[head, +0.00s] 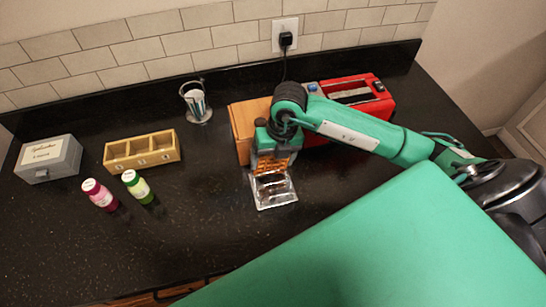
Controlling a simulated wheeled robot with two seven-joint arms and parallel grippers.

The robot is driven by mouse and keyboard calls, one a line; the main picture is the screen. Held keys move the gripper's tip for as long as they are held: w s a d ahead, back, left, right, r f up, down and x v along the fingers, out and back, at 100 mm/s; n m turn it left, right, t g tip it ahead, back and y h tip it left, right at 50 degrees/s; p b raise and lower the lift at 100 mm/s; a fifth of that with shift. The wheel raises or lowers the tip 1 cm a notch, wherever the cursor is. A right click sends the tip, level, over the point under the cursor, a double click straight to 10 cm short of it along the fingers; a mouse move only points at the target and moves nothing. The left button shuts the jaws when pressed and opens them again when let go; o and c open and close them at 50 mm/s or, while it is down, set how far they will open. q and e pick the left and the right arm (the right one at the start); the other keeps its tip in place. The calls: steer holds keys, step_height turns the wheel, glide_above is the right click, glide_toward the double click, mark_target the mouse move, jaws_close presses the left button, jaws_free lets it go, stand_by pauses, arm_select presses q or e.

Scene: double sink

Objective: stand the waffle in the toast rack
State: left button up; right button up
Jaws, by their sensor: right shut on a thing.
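My right gripper (275,150) points down over the counter and is shut on the waffle (270,166), an orange-brown grid-patterned piece. The waffle is partly hidden by the gripper. A shiny silver toast rack (274,195) lies on the counter directly below the gripper. The waffle's lower edge overlaps the back part of the rack in the head view; I cannot tell whether it touches the rack or is between its bars. My left gripper is not in view.
A wooden box (241,130) and a red toaster (372,106) stand behind my right arm. To the left are a glass holder (197,104), a wooden compartment box (142,153), two bottles (100,195) (137,187) and a grey box (48,160). The front-left counter is clear.

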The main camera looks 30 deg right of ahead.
stand_by(0.3)
steer(key=o, duration=0.7)
steer(key=shift+r, duration=0.15)
steer(key=shift+r+p, duration=2.75)
steer(key=shift+r, duration=1.65)
